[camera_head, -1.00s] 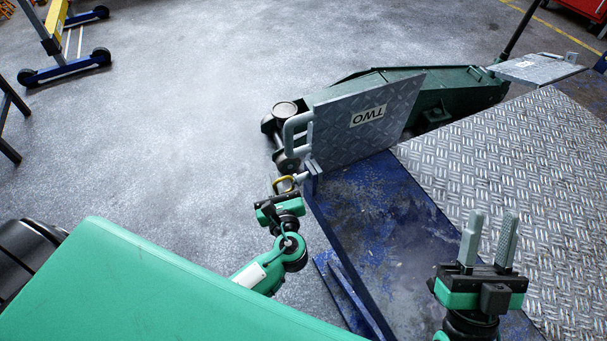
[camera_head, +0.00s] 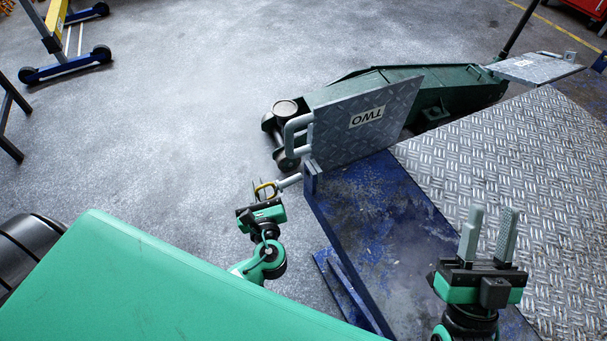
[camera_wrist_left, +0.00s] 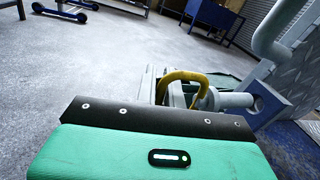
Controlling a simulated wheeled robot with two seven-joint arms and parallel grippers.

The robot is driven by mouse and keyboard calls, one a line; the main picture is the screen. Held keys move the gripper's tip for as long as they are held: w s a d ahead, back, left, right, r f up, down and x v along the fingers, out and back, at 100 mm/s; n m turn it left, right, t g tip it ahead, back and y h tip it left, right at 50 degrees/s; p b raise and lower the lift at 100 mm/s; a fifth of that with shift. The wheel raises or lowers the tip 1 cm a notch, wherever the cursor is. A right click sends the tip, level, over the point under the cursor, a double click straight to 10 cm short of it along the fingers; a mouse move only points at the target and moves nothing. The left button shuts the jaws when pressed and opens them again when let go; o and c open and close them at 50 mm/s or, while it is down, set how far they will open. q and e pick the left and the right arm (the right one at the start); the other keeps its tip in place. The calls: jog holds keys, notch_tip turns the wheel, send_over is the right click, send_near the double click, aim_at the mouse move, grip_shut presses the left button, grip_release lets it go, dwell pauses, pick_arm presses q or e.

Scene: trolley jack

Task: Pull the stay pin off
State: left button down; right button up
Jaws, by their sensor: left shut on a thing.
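The stay pin has a yellow loop handle (camera_head: 265,190) and a pale metal shaft (camera_head: 289,182). My left gripper (camera_head: 261,190) is shut on the pin at its handle end, left of the blue lug (camera_head: 312,178). In the left wrist view the yellow loop (camera_wrist_left: 185,80) stands up between the fingers, and the shaft (camera_wrist_left: 233,100) points right to the hole in the lug (camera_wrist_left: 268,106). The shaft's far end is at the hole's mouth; I cannot tell whether its tip is still inside. My right gripper (camera_head: 488,236) is open and empty above the plate.
A tread-plate flap marked TWO (camera_head: 362,120) with a grey handle (camera_head: 292,135) stands upright by the lug. The green trolley jack (camera_head: 440,95) lies behind it. A blue bench (camera_head: 375,215) with tread plate (camera_head: 510,160) fills the right.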

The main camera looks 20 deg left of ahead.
pick_arm(q)
jog(key=shift+s+a, duration=0.1)
jog(key=shift+s, duration=0.05)
jog(key=s+a+r+p, duration=0.2)
jog(key=p, duration=0.1)
jog(key=shift+s, duration=0.1)
dwell(0.6)
dwell(0.4)
